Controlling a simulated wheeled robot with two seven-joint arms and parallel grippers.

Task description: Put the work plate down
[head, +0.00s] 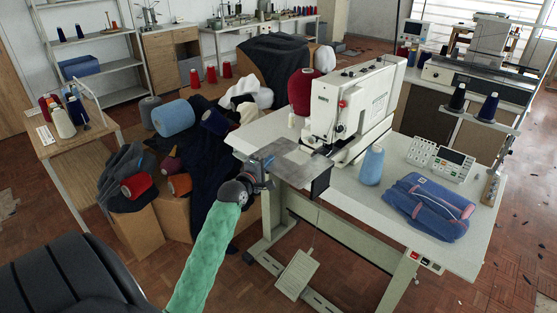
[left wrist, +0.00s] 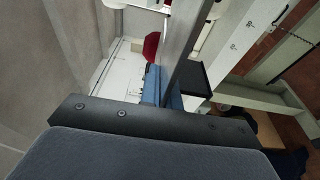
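The work plate (head: 288,161) looks like a flat grey metal plate at the left front of the white buttonhole machine (head: 352,112), by the left edge of the table. My left gripper (head: 266,161) is at the plate's left edge, seeming to touch it. Its fingertips are small and partly hidden in the head view, so I cannot tell whether they are shut on the plate. The left wrist view shows a dark bar with screws and a grey beam close up, but no clear grip. My right gripper is not in view.
A light blue cone (head: 371,165), a folded blue garment (head: 430,206) and a control box (head: 453,164) stand on the white table (head: 345,200). A foot pedal (head: 297,274) is below. Boxes with dark cloth and yarn cones crowd the left side.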

